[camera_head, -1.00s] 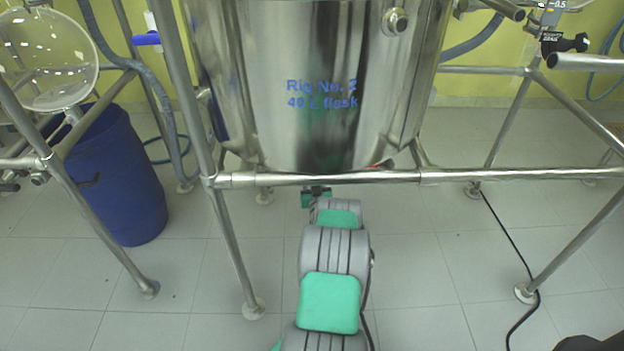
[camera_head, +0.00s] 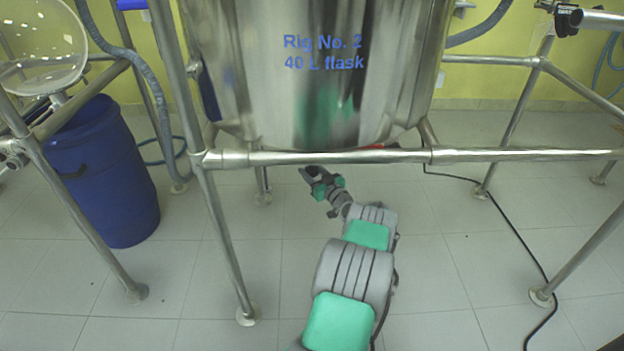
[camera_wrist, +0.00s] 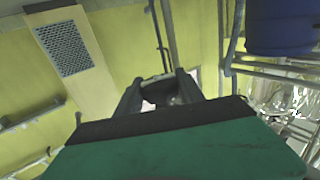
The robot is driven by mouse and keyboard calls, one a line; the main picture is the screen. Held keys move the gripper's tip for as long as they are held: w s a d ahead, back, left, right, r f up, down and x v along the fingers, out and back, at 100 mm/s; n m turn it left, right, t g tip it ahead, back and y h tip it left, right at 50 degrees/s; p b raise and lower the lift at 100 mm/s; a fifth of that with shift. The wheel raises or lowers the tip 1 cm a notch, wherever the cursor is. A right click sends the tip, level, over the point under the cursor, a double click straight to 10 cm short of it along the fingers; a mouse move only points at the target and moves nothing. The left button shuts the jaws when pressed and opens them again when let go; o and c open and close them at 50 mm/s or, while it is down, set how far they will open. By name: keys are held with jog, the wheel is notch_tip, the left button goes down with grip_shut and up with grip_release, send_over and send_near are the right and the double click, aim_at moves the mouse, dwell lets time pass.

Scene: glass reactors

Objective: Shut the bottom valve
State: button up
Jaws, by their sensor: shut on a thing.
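The steel vessel (camera_head: 318,95), marked "Rig No. 2 40 L flask", hangs above the front rail in the head view. My gripper (camera_head: 309,174) is under the vessel's bottom, just below the rail, at the end of my arm, which leans up and left. In the wrist view my gripper (camera_wrist: 160,92) has its fingers on both sides of a dark rounded piece (camera_wrist: 157,84), which looks like part of the bottom valve. The valve's body and its handle angle cannot be made out, and the rail and vessel hide much of that area in the head view.
The steel front rail (camera_head: 330,157) crosses above my gripper, with frame legs (camera_head: 225,240) at the left and right. A blue bin (camera_head: 105,175) stands at the left. A black cable (camera_head: 505,235) lies on the floor at the right. The tiled floor below is mostly clear.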

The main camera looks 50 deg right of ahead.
jog(key=shift+w+a+f+n+t+y+b, duration=0.2)
jog(key=shift+n+y+b, duration=0.65)
jog(key=shift+b, duration=1.05)
jog(key=shift+a+f+n+t+y+b, duration=0.1)
jog(key=shift+a+f+n+y+b, duration=0.25)
jog(key=shift+y+b, duration=1.15)
jog(key=shift+d+r+n, duration=0.15)
jog(key=shift+r+n, duration=0.15)
jog(key=shift+r, duration=0.1)
jog(key=shift+n+y, duration=0.3)
jog(key=shift+y, duration=0.25)
jog(key=o, duration=1)
jog(key=shift+o, duration=0.5)
jog(key=shift+s+d+r, duration=0.1)
jog(key=shift+s+d, duration=0.05)
jog(key=r+p, duration=0.1)
jog(key=p, duration=0.2)
jog(key=shift+h, duration=0.4)
jog(key=shift+m+p, duration=0.4)
jog(key=shift+p, duration=0.4)
jog(key=shift+h+p, duration=0.7)
jog(key=shift+p, duration=0.5)
